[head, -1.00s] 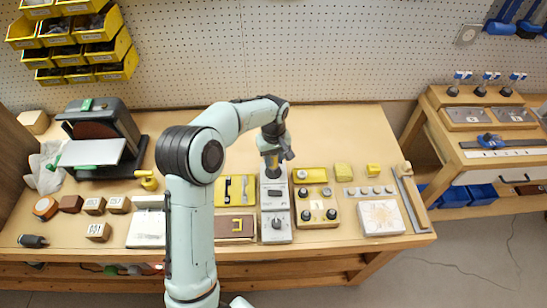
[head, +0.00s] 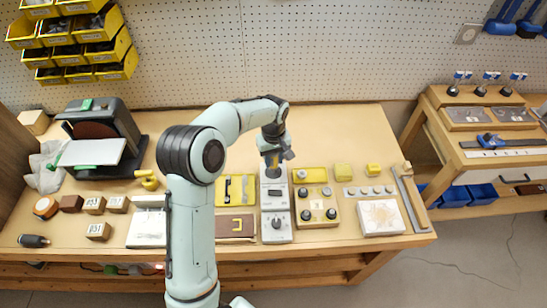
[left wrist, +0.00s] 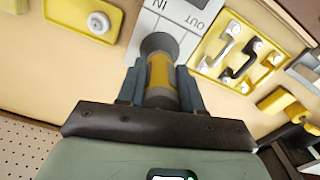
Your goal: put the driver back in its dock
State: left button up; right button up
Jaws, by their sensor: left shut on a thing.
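My left gripper (left wrist: 160,85) is shut on the driver (left wrist: 161,75), a grey cylinder with a yellow band, in the left wrist view. In the head view the left gripper (head: 273,155) is over the back end of a pale grey panel, which looks like the dock (head: 276,205). The panel has a dark knob near its front. In the left wrist view the dock (left wrist: 178,14) bears the words IN and OUT, and the driver's grey far end overlaps it. I cannot tell whether the driver touches or sits in it. My right gripper is not in view.
Left of the dock are a yellow tray with handles (head: 248,189) and a brown plate (head: 235,227). A sander (head: 103,140) stands at the back left. The bench behind the dock is clear.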

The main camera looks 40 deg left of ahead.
aim_at(273, 166)
pick_arm(q)
jog(key=shift+f+b, duration=0.75)
jog(key=shift+f, duration=1.45)
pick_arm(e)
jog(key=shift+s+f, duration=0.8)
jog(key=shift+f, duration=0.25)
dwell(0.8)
pick_arm(q)
jog(key=o, duration=1.3)
jog(key=shift+r+p, duration=1.55)
jog(key=shift+r, duration=2)
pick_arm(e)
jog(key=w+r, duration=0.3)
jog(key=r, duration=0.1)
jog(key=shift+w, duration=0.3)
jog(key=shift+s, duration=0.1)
pick_arm(q)
jog(key=shift+f, duration=0.1)
